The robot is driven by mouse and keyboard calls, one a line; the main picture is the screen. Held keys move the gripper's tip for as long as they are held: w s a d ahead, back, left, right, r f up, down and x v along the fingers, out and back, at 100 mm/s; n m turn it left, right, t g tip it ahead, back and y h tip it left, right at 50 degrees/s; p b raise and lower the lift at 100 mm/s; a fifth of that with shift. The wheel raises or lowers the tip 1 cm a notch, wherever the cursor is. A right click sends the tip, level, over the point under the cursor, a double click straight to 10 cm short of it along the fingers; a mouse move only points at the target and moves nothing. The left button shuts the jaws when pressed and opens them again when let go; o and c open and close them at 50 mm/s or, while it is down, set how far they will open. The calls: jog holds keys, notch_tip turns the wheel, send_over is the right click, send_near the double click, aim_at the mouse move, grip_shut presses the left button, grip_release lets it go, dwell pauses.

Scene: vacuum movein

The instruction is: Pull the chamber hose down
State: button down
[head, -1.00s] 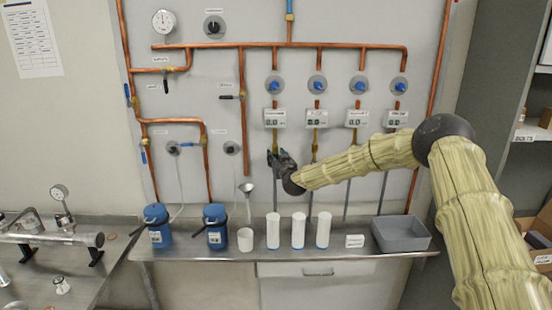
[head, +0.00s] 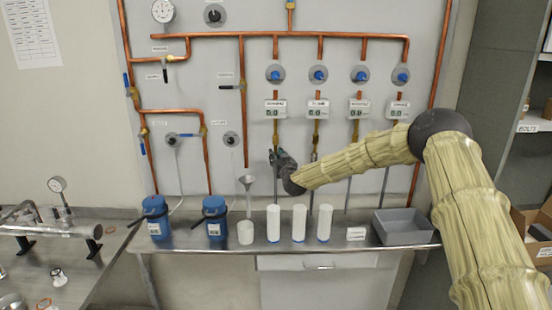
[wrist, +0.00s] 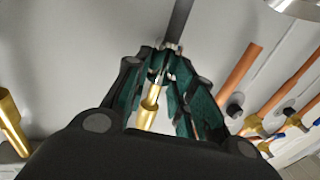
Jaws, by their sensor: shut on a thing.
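A thin grey hose (head: 275,188) hangs at the leftmost of the valve lines on the wall panel, below a brass fitting (head: 275,133). My gripper (head: 279,157) is shut on the hose just under this fitting. In the wrist view, my gripper's green-padded fingers (wrist: 165,68) close around the hose end. The hose (wrist: 180,22) runs out beyond the fingertips, and brass (wrist: 149,112) shows between the fingers. The fingers hide the joint, so I cannot tell whether hose and fitting touch. The label above is too small to read.
Other hoses hang to the right, one close beside my gripper. Below, the steel shelf (head: 180,240) carries white cylinders (head: 299,222), a funnel (head: 247,182), blue flasks (head: 157,217) and a grey bin (head: 402,227). Open space lies left of my gripper.

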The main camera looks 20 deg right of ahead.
jog(key=shift+f, duration=0.35)
jog(key=c, duration=1.2)
grip_release()
jog(key=shift+d, duration=0.15)
jog(key=shift+r, duration=0.15)
jog(key=shift+s, duration=0.2)
jog(key=s, duration=1.1)
jog(key=shift+s, duration=0.35)
